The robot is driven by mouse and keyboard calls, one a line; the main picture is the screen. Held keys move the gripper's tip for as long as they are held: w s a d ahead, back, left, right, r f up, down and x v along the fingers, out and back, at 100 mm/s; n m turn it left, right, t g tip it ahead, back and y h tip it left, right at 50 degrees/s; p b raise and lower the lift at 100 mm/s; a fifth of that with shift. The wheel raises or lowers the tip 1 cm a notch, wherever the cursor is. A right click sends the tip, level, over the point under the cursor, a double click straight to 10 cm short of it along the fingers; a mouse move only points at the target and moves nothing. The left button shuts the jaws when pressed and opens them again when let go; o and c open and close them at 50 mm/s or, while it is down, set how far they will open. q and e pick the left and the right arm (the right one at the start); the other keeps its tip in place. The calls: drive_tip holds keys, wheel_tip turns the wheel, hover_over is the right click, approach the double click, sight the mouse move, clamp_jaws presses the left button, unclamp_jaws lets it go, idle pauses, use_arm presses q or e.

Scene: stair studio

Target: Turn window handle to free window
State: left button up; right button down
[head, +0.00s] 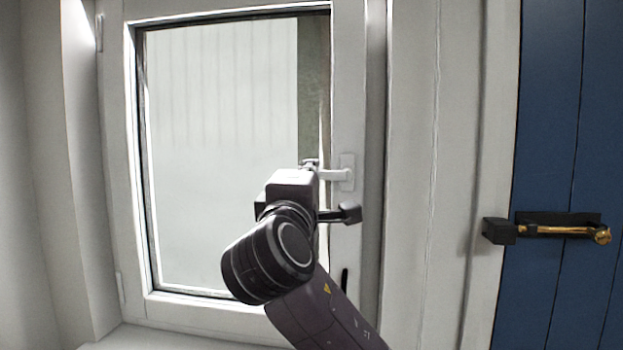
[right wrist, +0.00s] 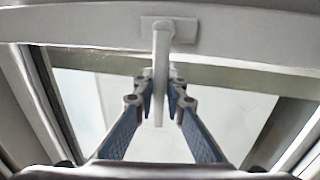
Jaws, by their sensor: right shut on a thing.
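The white window handle (head: 334,174) sits on a small plate on the right side of the white window frame (head: 350,90). Its lever points left, roughly level, over the glass. My right gripper (head: 311,164) is at the lever's left end, mostly hidden behind my wrist in the head view. In the right wrist view the handle (right wrist: 161,50) runs down from its plate between the two fingers of my right gripper (right wrist: 160,88), which are shut on it. The window looks closed in its frame. My left gripper is not in view.
A blue door (head: 560,120) with a black and brass latch (head: 560,229) stands at the right. A white post (head: 430,150) separates it from the window. A hinge (head: 99,32) shows at the window's left side. A pale sill (head: 150,338) runs below.

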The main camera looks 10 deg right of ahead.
idle(0.3)
drive_tip(key=c, duration=2)
unclamp_jaws()
drive_tip(key=shift+d, duration=0.1)
drive_tip(key=shift+s, duration=0.1)
drive_tip(key=v, duration=1.2)
